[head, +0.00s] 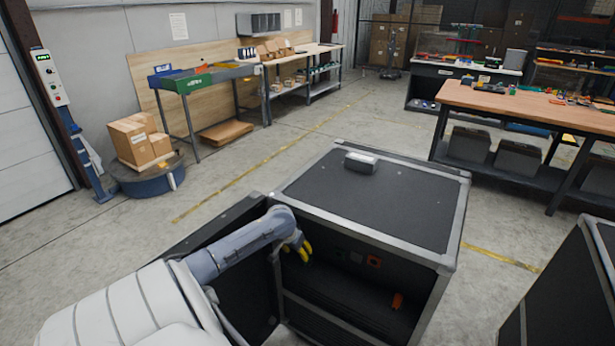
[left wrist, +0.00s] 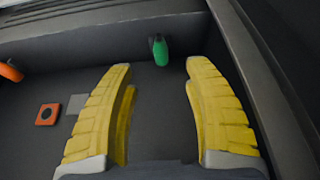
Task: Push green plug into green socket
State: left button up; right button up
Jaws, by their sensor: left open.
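The green plug (left wrist: 161,51) shows in the left wrist view, at the top middle against the dark interior. Its end appears just beyond and between the yellow fingertips of my left gripper (left wrist: 160,72). The fingers are wide apart with nothing between them. In the head view my left gripper (head: 304,251) reaches into the open front of the black case (head: 400,205), at its upper left. The green plug cannot be made out in the head view.
An orange socket (left wrist: 47,114) sits beside a grey square (left wrist: 76,103) on the case's inner panel. An orange plug (left wrist: 9,71) is at the left. A grey box (head: 361,162) lies on the case top. Another dark case (head: 560,290) stands at right.

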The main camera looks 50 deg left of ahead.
aim_at(304, 262)
pick_arm(q)
jog(key=shift+x, duration=3.45)
jog(key=shift+s, duration=0.1)
jog(key=shift+x, duration=2.6)
grip_shut()
